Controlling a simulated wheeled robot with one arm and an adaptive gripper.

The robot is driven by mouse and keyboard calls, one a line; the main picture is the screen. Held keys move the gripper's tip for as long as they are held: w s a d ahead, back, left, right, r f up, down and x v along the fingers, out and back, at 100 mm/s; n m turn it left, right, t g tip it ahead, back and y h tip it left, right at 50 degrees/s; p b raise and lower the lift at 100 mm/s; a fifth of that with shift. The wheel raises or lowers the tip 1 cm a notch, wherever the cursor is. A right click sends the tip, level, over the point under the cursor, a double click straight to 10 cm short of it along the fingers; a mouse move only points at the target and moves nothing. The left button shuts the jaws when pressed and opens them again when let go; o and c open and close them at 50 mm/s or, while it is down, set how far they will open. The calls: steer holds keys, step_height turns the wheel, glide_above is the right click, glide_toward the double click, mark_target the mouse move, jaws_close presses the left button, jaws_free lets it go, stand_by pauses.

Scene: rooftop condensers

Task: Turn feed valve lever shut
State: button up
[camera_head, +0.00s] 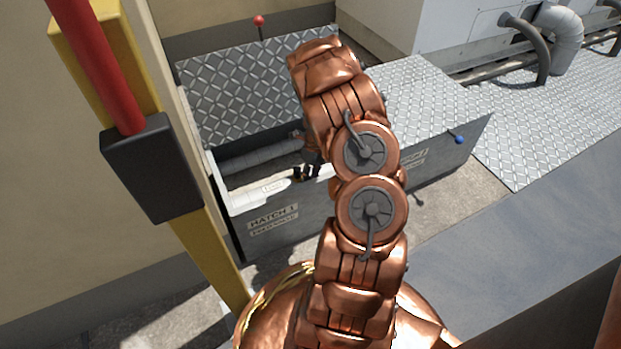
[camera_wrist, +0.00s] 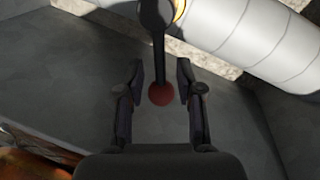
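The valve lever (camera_wrist: 159,62) is a dark rod with a dull red knob (camera_wrist: 161,94) at its end, in the wrist view. It runs from a dark round hub (camera_wrist: 156,14) beside a white pipe (camera_wrist: 265,42). My gripper (camera_wrist: 160,80) is open, with its two dark fingers on either side of the knob and visible gaps on both sides. In the head view my gripper (camera_head: 307,172) reaches down into the open hatch box (camera_head: 330,205), partly hidden by my arm. I cannot make out the lever clearly there.
The raised diamond-plate lid (camera_head: 245,85) with a red-knobbed rod (camera_head: 259,21) stands behind the opening. A closed plate with a blue knob (camera_head: 459,139) lies to the right. The hatch walls enclose the gripper closely. A yellow post (camera_head: 205,255) stands at left.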

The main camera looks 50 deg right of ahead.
steer(key=shift+c, duration=0.3)
jaws_close()
stand_by(0.4)
